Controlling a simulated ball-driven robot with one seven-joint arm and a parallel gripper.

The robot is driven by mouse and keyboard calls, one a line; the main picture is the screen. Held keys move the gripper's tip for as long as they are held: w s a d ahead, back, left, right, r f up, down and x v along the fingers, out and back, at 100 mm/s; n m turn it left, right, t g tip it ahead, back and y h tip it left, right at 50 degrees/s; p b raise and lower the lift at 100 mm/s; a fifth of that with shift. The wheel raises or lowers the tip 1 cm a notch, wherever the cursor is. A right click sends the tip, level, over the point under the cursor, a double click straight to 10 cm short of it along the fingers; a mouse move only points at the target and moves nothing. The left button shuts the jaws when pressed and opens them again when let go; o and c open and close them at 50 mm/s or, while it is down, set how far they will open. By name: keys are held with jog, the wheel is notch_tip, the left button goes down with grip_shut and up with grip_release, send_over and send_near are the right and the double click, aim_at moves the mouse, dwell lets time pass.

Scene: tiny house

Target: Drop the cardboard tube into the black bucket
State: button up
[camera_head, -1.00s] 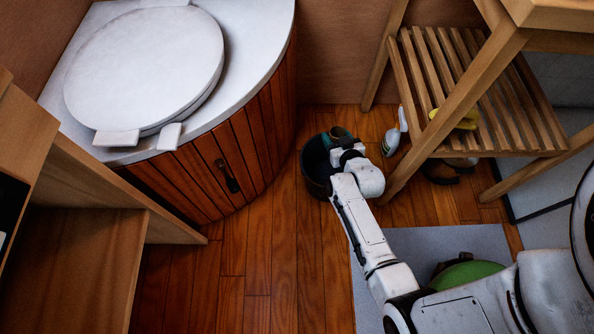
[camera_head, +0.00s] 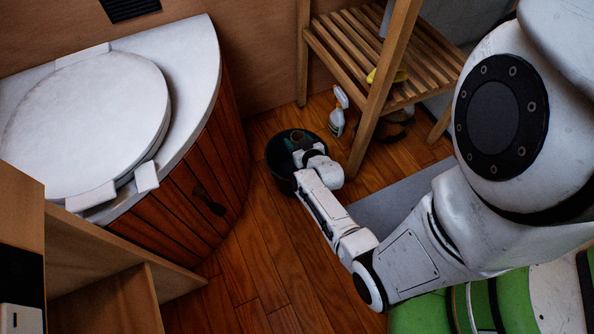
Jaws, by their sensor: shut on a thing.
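The black bucket (camera_head: 277,160) stands on the wooden floor between the curved wood-slatted cabinet and the slatted shelf. My gripper (camera_head: 301,148) is at the bucket's mouth, pointing down, with its wrist over the right side of the rim. It is shut on the cardboard tube (camera_head: 297,139), a small brownish piece just beyond the wrist, over the bucket opening. My wrist hides the fingertips and much of the tube. I cannot tell how far the tube reaches inside the bucket. A dull teal patch shows beside it.
The cabinet (camera_head: 178,205) with a round white lid (camera_head: 85,125) stands close left of the bucket. A spray bottle (camera_head: 338,113) and the wooden shelf (camera_head: 372,120) stand close right. Shoes (camera_head: 392,130) lie under the shelf. Floor in front is clear.

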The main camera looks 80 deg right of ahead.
notch_tip(320, 180, down, 2)
jog(key=shift+b, duration=0.55)
jog(key=o, duration=1.1)
jog(key=shift+p+v, duration=2.4)
jog(key=shift+v, duration=2.95)
jog(key=shift+d+r, duration=0.1)
